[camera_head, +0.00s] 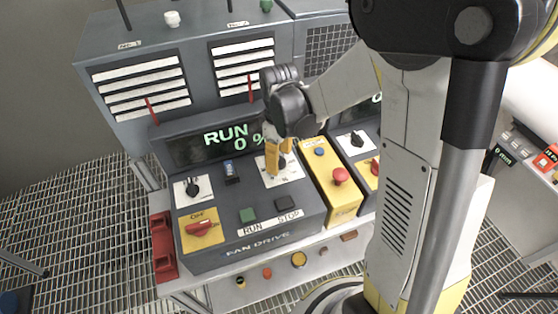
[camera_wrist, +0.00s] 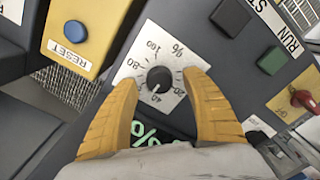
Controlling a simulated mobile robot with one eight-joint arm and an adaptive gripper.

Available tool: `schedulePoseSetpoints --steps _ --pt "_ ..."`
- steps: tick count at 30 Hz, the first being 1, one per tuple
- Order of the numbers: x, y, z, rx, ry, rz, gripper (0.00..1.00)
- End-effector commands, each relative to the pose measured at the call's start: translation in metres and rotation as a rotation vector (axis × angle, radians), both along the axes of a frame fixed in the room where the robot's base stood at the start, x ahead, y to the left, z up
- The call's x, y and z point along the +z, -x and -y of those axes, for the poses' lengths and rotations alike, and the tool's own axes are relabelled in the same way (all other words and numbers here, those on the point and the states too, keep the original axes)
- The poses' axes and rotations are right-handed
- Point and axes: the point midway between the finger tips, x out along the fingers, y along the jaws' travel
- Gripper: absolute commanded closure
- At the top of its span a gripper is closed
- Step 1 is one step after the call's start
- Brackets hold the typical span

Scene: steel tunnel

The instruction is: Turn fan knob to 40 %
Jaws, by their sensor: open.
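The fan knob (camera_wrist: 159,77) is a round black dial on a white plate (camera_wrist: 136,61) marked with a percent scale. In the wrist view, it lies between the fingertips of my gripper (camera_wrist: 161,81). The yellow fingers are apart, one on each side of the knob; whether either touches it I cannot tell. The knob's pointer is too small to read surely. In the head view, my gripper (camera_head: 278,164) points down over the white plate, and its fingers partly hide the knob. The fan drive display (camera_head: 225,139) reads RUN 0 %.
On the same panel are a green RUN button (camera_head: 247,215), a black STOP button (camera_head: 285,203), a red switch (camera_head: 201,228) and a black knob (camera_head: 193,187). To the right, a yellow box carries a blue RESET button (camera_wrist: 75,32) and a red mushroom button (camera_head: 340,175).

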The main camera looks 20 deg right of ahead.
Motion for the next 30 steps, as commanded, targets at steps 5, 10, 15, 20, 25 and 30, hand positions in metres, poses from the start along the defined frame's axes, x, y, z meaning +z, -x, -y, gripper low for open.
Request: schedulePoseSetpoints --steps 5,10,15,20,25,30 --pt "-0.0096 -0.0001 0.0001 0.0 0.0 0.0 0.44" --pt "-0.0097 0.0001 0.0 0.0 0.0 0.0 0.44" --pt "-0.0095 0.0001 0.0 0.0 0.0 0.0 0.76" --pt "-0.0094 0.0001 0.0001 -0.001 0.0 0.0 0.97" --pt "-0.0096 0.0001 0.0001 -0.013 0.0 0.0 0.97" --pt "-0.0102 0.0001 0.0 -0.067 0.0 0.0 0.97"
